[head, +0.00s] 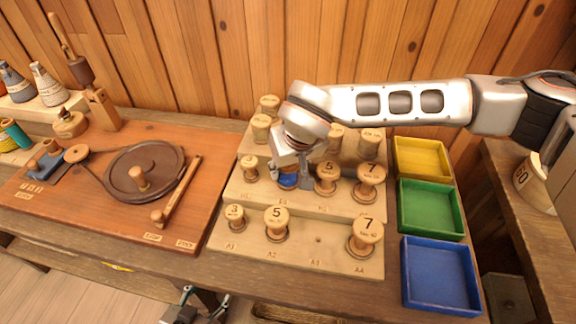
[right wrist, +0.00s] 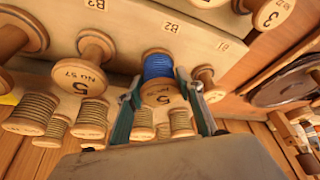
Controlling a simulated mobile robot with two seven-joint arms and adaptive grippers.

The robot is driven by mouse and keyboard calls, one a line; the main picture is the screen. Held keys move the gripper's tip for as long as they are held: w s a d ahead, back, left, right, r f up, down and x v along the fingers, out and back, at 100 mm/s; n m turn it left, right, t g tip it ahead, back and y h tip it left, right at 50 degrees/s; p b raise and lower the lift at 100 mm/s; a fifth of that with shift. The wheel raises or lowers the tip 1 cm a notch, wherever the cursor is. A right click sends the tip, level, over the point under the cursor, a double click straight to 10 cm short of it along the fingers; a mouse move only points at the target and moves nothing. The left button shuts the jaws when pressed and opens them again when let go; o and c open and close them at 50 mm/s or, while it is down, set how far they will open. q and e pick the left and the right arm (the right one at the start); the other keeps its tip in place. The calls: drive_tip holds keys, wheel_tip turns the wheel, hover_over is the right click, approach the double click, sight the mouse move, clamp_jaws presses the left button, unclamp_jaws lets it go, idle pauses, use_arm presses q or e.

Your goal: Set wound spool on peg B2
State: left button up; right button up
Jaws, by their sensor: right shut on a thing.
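The wound spool (head: 288,181), wrapped in blue thread, is at the B2 place on the middle step of the spool rack (head: 315,262). My right gripper (head: 290,172) comes down over it and is shut on it. In the right wrist view the wound spool (right wrist: 158,66) sits between the two fingers, with its far end close to the step by the B2 label (right wrist: 170,27). Peg B2 is hidden behind the spool, so I cannot tell how far down it sits. My left gripper (head: 203,302) shows at the bottom edge, low and empty, fingers apart.
Numbered spools stand on both sides: a small one (head: 250,167) at B1 and a 5 spool (head: 327,177) at B3. More wound spools stand on the back step. Yellow, green and blue trays (head: 440,272) are at right. A winding board (head: 110,200) is at left.

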drive_tip(key=shift+f, duration=0.1)
drive_tip(key=o, duration=0.8)
drive_tip(key=shift+p+v, duration=1.05)
drive_tip(key=shift+v, duration=0.65)
drive_tip(key=shift+p+v, duration=0.7)
drive_tip(key=shift+v, duration=0.5)
drive_tip(key=shift+p+v, duration=1.2)
drive_tip(key=shift+v, duration=1.45)
drive_tip(key=shift+f, duration=0.1)
